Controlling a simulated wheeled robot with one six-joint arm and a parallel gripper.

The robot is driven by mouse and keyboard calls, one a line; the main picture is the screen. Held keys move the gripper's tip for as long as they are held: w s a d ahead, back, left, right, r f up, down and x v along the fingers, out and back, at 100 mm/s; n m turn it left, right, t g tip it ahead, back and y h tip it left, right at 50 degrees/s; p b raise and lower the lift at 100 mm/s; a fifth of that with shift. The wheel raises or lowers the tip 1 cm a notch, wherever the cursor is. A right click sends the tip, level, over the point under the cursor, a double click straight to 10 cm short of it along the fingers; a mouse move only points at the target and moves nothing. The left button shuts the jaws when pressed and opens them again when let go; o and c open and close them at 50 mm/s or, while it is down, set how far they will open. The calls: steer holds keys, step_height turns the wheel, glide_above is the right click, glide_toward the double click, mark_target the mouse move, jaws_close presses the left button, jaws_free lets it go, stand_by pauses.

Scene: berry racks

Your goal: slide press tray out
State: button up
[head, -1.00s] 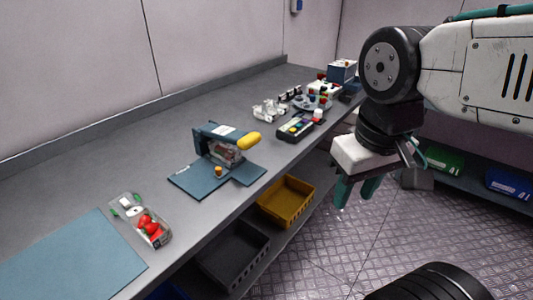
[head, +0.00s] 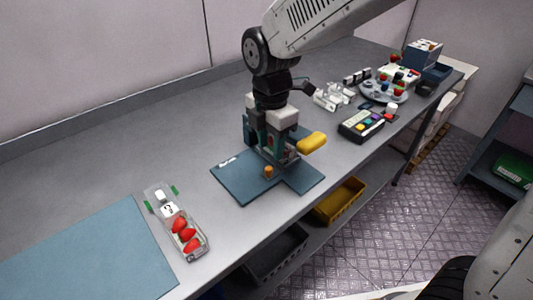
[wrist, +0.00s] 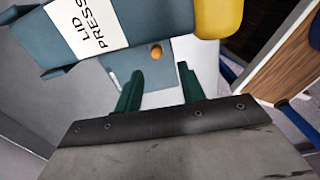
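The lid press (head: 248,128) stands on the bench, a blue-grey frame with a yellow handle (head: 312,142). It also shows in the wrist view with its "LID PRESS" label (wrist: 85,25). A flat blue-grey plate (head: 237,187) lies at its foot, with a small orange knob (head: 268,172) standing up from it. The knob also shows in the wrist view (wrist: 156,51), just beyond the fingertips. My gripper (wrist: 160,74) points down by the press with its green fingers apart and nothing between them. In the head view the gripper (head: 272,145) hides much of the press.
A clear punnet of red berries (head: 185,237) lies left of the press, near a blue mat (head: 90,255). A button panel (head: 361,126) and other gear stand to the right. A yellow crate (head: 340,200) and a dark crate (head: 277,254) sit below the bench edge.

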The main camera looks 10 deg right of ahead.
mark_target(268, 168)
steer(key=shift+w+a+f, duration=0.2)
steer(key=shift+w+f, duration=0.05)
steer(key=shift+f, duration=0.15)
step_height(268, 168, down, 7)
steer(key=shift+f, duration=0.1)
jaws_close()
